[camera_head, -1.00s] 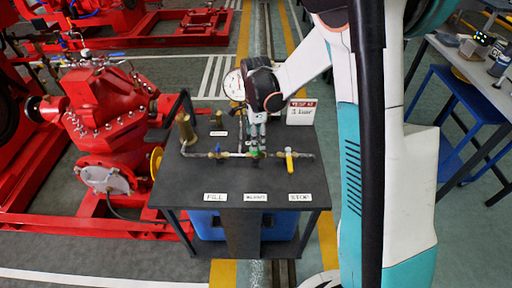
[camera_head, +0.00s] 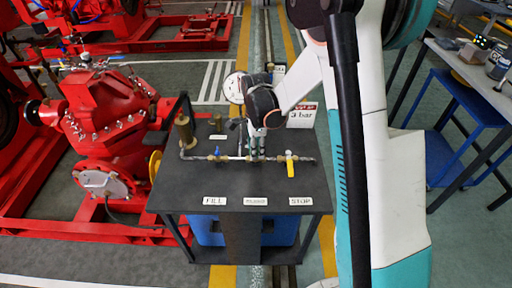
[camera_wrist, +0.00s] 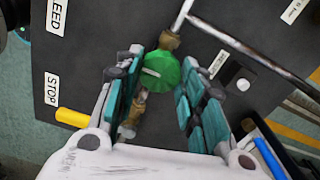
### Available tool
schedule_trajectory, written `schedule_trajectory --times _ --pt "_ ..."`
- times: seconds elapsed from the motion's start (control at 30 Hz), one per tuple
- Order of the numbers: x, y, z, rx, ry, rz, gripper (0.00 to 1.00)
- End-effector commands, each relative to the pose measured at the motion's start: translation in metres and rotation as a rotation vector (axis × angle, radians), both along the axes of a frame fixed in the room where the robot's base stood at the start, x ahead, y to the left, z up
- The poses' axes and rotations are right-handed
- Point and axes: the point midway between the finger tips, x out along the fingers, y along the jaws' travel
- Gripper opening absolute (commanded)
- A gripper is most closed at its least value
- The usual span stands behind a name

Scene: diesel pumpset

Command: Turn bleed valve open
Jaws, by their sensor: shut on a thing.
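The bleed valve's round green knob (camera_wrist: 160,72) has a pale line across its face and sits on a brass fitting in the wrist view. My gripper (camera_wrist: 159,90) is shut on the knob, its teal-padded fingers on either side. In the head view my gripper (camera_head: 257,153) points down at the middle of the pipe on the black table (camera_head: 180,185), and the knob is mostly hidden by the fingers. The BLEED label (camera_head: 255,201) lies in front of it.
A blue-handled valve (camera_head: 218,153) is left of my gripper and a yellow-handled valve (camera_head: 290,168) right. A brass post (camera_head: 184,130) stands at the left. Behind are a round gauge (camera_head: 233,88) and a "3 bar" sign (camera_head: 302,115). A red pump (camera_head: 105,115) stands left.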

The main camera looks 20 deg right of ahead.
Motion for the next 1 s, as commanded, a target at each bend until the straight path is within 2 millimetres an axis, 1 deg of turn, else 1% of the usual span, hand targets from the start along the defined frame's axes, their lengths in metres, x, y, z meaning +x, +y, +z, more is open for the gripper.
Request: schedule_trajectory --times 0.27,0.47,1.0 --pt "0.0001 0.0001 -0.0001 0.0 0.0 0.035 0.12" --pt "0.0004 0.0001 -0.0002 0.0 0.0 0.139 0.12" --pt "0.0012 0.0003 -0.0001 0.0 -0.001 0.631 0.12"
